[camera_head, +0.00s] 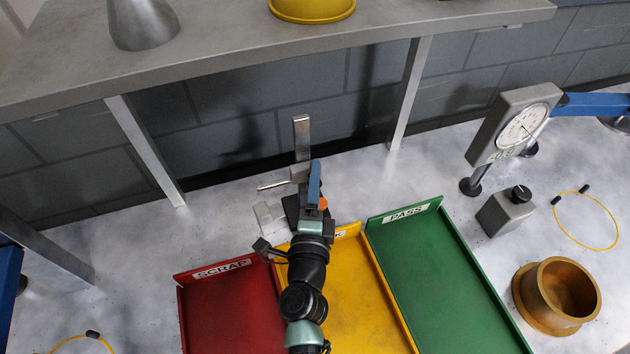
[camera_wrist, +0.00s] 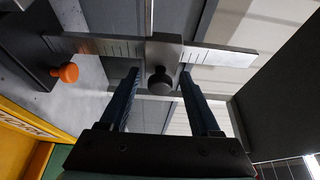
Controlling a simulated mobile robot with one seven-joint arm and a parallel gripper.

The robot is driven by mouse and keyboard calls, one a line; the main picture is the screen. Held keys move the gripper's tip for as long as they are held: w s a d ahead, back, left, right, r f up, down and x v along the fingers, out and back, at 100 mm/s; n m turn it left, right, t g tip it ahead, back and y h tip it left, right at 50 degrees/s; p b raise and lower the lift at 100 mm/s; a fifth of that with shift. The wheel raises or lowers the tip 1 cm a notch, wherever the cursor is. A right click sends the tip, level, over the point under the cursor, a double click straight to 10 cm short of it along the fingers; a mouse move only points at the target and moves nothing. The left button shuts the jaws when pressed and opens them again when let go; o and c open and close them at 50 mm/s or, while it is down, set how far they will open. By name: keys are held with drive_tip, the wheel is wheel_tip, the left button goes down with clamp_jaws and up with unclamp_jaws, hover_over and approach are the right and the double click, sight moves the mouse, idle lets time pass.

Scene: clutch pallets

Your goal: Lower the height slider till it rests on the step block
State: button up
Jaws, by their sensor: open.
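The height gauge's steel post (camera_head: 302,135) stands upright on a dark base (camera_wrist: 30,50) with an orange knob (camera_head: 323,203). Its slider (camera_head: 299,173) sits partway up the post, with a thin arm (camera_head: 271,185) reaching left. A pale block (camera_head: 268,217), seemingly the step block, lies below that arm, with a gap between them. In the wrist view the slider (camera_wrist: 165,50) carries a dark round knob (camera_wrist: 160,82). My gripper (camera_wrist: 158,78) is open, its two blue fingers on either side of the knob; contact cannot be told. It partly hides the gauge in the head view (camera_head: 315,175).
Red SCRAP (camera_head: 225,315), yellow (camera_head: 365,300) and green PASS (camera_head: 450,290) trays lie in front. A dial gauge (camera_head: 515,125), a grey block with a knob (camera_head: 506,212) and a brass cup (camera_head: 555,297) stand right. A raised shelf (camera_head: 220,55) spans the back.

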clamp_jaws()
idle(1.3)
